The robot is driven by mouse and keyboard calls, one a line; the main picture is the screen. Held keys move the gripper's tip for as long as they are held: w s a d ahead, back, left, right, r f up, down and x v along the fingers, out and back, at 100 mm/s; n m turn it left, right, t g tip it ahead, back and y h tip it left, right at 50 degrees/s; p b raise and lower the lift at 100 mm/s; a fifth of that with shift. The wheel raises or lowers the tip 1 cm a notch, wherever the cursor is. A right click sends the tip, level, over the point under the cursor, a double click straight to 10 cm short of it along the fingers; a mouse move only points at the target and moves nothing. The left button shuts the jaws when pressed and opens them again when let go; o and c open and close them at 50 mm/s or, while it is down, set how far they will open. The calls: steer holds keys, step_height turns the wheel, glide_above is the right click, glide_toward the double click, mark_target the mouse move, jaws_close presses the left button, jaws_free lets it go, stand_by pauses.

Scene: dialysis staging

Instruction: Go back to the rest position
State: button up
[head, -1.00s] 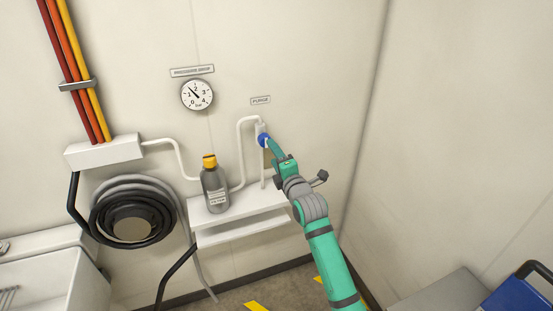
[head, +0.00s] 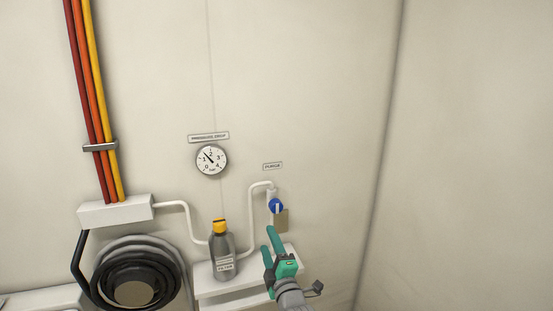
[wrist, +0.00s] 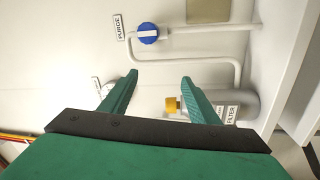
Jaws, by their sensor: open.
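My gripper (head: 269,243) is open and empty, low in the head view, in front of the wall shelf. Its two green fingers also show apart in the wrist view (wrist: 160,78), with nothing between them. The blue purge knob (head: 276,205) with its white bar is on the wall pipe, just above my fingers in the head view. In the wrist view the knob (wrist: 148,33) stands clear beyond the fingertips. In the head view, the lower end of my arm is cut off by the picture's bottom edge.
A grey filter bottle (head: 222,258) with a yellow cap stands on the white shelf (head: 207,287), left of my gripper. A pressure gauge (head: 211,160) and a coiled black hose (head: 118,266) are farther left. The wall to the right is bare.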

steer(key=s+a+f+m+h, duration=0.3)
steer(key=s+f+m, duration=0.6)
steer(key=s, duration=0.6)
steer(key=s+a+f+m+h, duration=0.25)
steer(key=s+f+m, duration=0.6)
steer(key=s, duration=0.65)
steer(key=s+d+f+g, duration=0.1)
steer(key=s+d, duration=0.2)
steer(key=s, duration=1)
steer(key=s+d+f+m+g, duration=0.1)
steer(key=s+d, duration=0.3)
steer(key=s, duration=1)
steer(key=shift+s+d+g, duration=0.15)
steer(key=shift+s+g, duration=0.1)
steer(key=shift+g, duration=0.35)
